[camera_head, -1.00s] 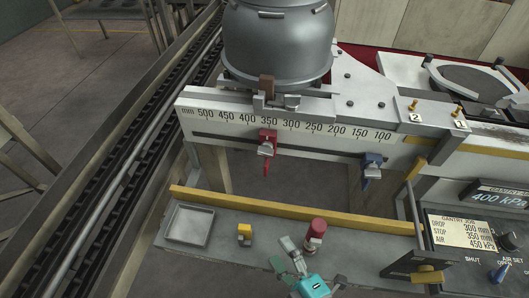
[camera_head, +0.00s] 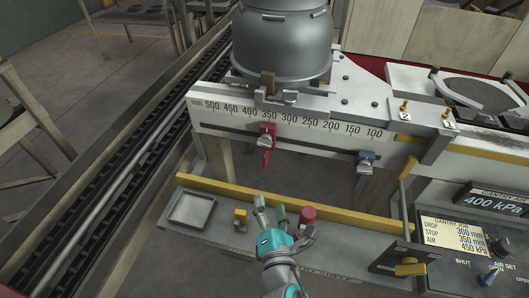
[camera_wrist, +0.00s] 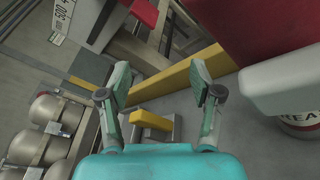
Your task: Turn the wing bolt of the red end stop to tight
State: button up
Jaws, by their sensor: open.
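The red end stop (camera_head: 268,130) sits on the front rail with the mm scale (camera_head: 325,126), just under the 350 mark. Its grey wing bolt (camera_head: 264,141) faces the front, and I cannot tell how tight it is. My gripper (camera_head: 269,209) is over the bench in front of the rail, below and apart from the end stop. In the wrist view my gripper's two fingers (camera_wrist: 160,78) are spread with nothing between their tips. A small red part at the top of the wrist view (camera_wrist: 146,12) may be the end stop; I cannot be sure.
A blue stop (camera_head: 365,160) hangs farther right. A yellow bar (camera_head: 345,222) edges the bench behind my gripper. A yellow block (camera_head: 240,215), an empty tray (camera_head: 190,209) and a red-topped cylinder (camera_head: 307,213) are nearby. A grey pot (camera_head: 283,45) stands above the rail.

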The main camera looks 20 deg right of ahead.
notch_tip(320, 180, up, 5)
jog(key=w+a+n+h, duration=0.2)
jog(key=w+h, duration=0.1)
jog(key=n+g+h, duration=0.1)
jog(key=g+h, duration=0.1)
jog(key=h, duration=0.2)
send_near(264, 145)
jog(key=shift+t+y, duration=0.3)
jog(key=x, duration=0.9)
jog(key=shift+w+d, duration=0.15)
jog(key=shift+d, duration=0.15)
jog(key=c, duration=1.1)
